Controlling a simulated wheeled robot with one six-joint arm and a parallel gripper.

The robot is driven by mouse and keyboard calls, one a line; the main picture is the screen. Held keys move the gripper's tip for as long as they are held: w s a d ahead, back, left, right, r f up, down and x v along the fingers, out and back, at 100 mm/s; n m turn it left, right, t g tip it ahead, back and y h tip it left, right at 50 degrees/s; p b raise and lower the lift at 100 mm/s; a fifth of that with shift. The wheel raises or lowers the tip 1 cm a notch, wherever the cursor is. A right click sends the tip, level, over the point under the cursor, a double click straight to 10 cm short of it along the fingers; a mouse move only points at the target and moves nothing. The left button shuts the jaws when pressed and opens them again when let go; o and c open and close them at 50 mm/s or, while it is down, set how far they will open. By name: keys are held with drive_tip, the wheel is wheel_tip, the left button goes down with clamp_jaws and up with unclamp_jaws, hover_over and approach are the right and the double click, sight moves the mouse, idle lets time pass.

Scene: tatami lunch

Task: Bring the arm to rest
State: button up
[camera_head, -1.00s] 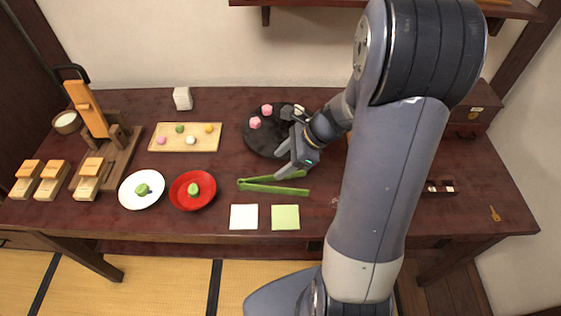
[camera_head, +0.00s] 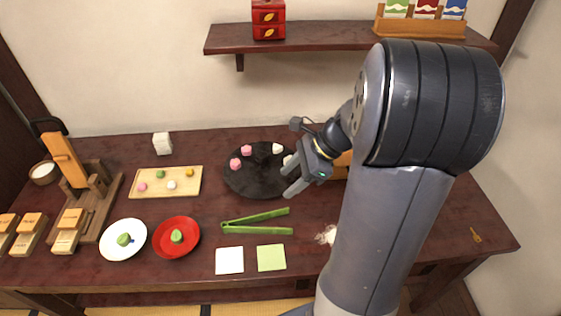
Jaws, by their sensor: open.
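My arm (camera_head: 390,220) rises from the bottom right and bends over at the top right, covering part of the table's right side. My gripper (camera_head: 287,182) hangs near the right edge of the round black plate (camera_head: 258,180). Its two fingers point left and are apart, with nothing seen between them. Pink sweets (camera_head: 235,163) and white ones (camera_head: 278,148) sit on the black plate; one white sweet is close to the fingers, and I cannot tell if they touch. Green tongs (camera_head: 258,218) lie on the table below the gripper.
A white plate (camera_head: 107,247) and a red plate (camera_head: 160,246) each hold a green sweet. A wooden board (camera_head: 152,187) carries several small sweets. A wooden press (camera_head: 88,225) stands at the left. A wall shelf (camera_head: 330,42) hangs above. A white patch (camera_head: 327,235) lies near my arm.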

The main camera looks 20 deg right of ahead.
drive_tip(key=a+r+b+x, duration=0.1)
drive_tip(key=x, duration=0.9)
drive_tip(key=shift+w, duration=0.25)
drive_tip(key=shift+a, duration=0.1)
